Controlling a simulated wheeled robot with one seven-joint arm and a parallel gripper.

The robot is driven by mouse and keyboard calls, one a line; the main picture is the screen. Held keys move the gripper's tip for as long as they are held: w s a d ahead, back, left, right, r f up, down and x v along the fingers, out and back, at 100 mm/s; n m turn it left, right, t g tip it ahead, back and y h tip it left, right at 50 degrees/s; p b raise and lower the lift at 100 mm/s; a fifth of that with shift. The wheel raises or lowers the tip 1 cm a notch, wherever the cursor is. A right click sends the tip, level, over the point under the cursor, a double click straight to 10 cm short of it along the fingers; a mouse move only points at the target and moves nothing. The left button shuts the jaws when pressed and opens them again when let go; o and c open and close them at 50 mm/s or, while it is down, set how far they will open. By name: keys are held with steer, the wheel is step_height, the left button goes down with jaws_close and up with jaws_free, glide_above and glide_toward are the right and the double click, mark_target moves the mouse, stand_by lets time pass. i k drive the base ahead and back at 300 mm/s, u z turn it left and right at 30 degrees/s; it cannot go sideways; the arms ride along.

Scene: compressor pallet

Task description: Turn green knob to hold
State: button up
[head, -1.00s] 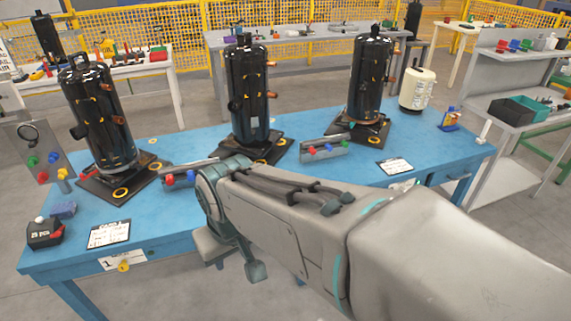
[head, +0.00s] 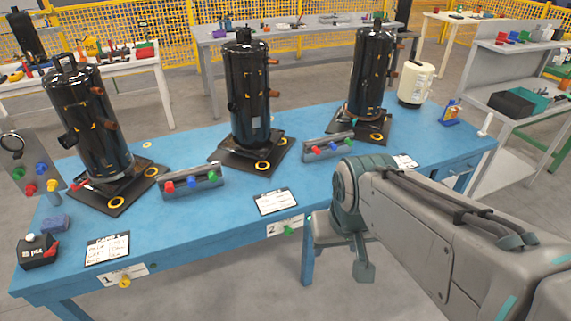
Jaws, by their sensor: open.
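A green knob (head: 289,230) sits on the front edge of the blue table, beside a white label marked 2. Its setting is too small to read. Other green knobs sit on the grey control panel (head: 192,181) left of centre, the right panel (head: 328,146) and the far-left upright panel (head: 33,158). My gripper (head: 341,258) hangs at the table's front edge, to the right of the label 2 knob and apart from it. It is open, with nothing seen in it, and partly hidden by my arm.
Three black compressors (head: 247,90) stand on dark base plates on the blue table (head: 190,228). A yellow knob (head: 124,282) is on the front edge at left, by label 1. White cards (head: 275,201) lie on the tabletop. The floor in front of the table's middle is clear.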

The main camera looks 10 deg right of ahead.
mark_target(288, 231)
steer(key=k, duration=1.3)
steer(key=z, duration=0.65)
steer(key=i, duration=0.45)
steer(key=z, duration=0.65)
steer(key=i, duration=1.15)
steer(key=u, duration=0.95)
steer(key=i, duration=0.25)
steer(key=u, duration=0.35)
